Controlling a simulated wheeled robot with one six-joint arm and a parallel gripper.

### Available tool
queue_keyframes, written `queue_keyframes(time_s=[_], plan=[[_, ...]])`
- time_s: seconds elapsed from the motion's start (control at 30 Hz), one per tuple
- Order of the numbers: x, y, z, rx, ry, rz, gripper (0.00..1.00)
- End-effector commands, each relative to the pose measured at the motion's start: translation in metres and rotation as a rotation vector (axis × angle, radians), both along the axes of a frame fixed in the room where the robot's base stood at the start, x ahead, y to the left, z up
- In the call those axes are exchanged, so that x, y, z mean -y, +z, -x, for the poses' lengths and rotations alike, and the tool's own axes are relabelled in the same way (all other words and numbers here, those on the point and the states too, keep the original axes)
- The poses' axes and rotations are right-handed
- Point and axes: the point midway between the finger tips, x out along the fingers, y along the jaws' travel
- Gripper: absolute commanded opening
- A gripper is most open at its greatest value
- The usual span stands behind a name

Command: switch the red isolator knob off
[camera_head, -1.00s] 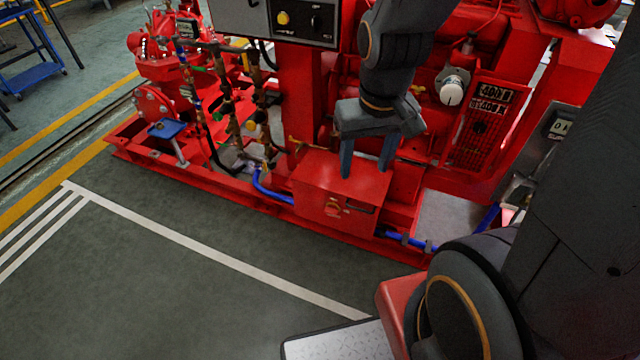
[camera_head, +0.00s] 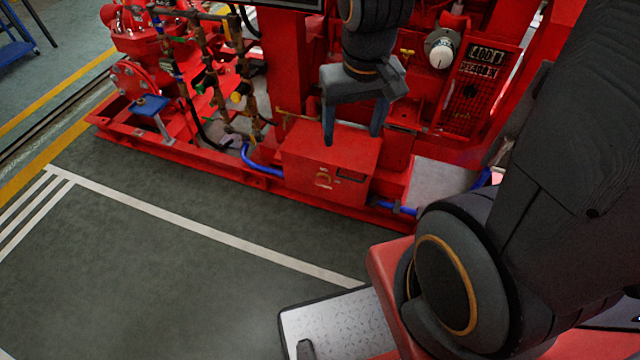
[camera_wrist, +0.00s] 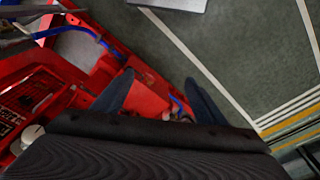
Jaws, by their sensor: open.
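The red isolator knob (camera_head: 323,180) is small and sits on the front face of a low red box (camera_head: 308,172) on the pumpset's base frame. A dark label plate is to its right. How the knob is turned is too small to tell. My gripper (camera_head: 352,138) is open and empty, its two fingers pointing down in front of or over the box top, up and right of the knob in the picture. In the wrist view, the red box (camera_wrist: 148,101) shows between the spread fingers; the knob is not clearly made out there.
Blue hose (camera_head: 262,172) runs at the box's left and right sides. Pipes and valves (camera_head: 215,85) stand to the left. A white round dial (camera_head: 441,53) and a red mesh guard (camera_head: 465,105) are behind at the right. The floor (camera_head: 190,270) in front is clear, with white lines.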

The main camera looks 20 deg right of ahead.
Motion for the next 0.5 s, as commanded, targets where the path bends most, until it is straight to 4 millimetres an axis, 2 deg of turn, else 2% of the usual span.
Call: queue_keyframes(time_s=[0.03, 0.1, 0.5], plan=[[0.000, -0.019, -0.008, 0.000, -0.011, 0.006, 0.66], [0.002, -0.038, -0.018, 0.001, -0.034, 0.016, 0.66], [0.013, -0.143, -0.078, 0.036, -0.172, 0.069, 0.66]])
